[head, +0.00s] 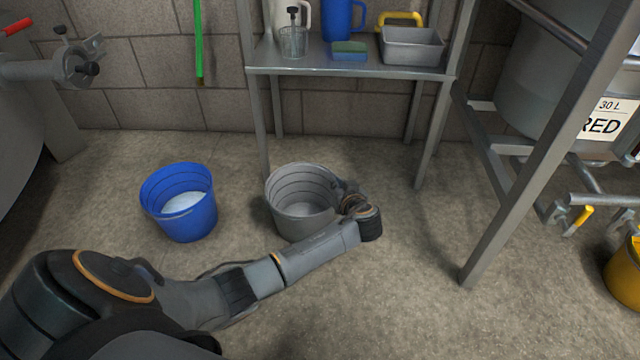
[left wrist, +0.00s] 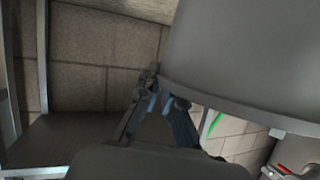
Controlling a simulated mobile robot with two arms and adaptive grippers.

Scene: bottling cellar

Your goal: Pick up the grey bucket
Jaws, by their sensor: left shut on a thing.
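The grey bucket (head: 292,215) is upright and looks empty, in front of the metal shelf in the head view. My left arm reaches across in front of it. My left gripper (head: 347,190) is at the bucket's right side, near the rim, and is shut on it. In the left wrist view the fingers (left wrist: 162,102) meet at the edge of the grey bucket (left wrist: 245,60), which fills the upper right. The fingertips are partly hidden in the head view. I cannot tell whether the bucket's base touches the floor. My right gripper is not in view.
A blue bucket (head: 190,217) with whitish contents stands to the left on the floor. The metal shelf (head: 330,70) behind holds jugs, a glass, a sponge and a grey tray. A steel tank stand (head: 535,150) is at right, with a yellow bucket (head: 625,275) beside it.

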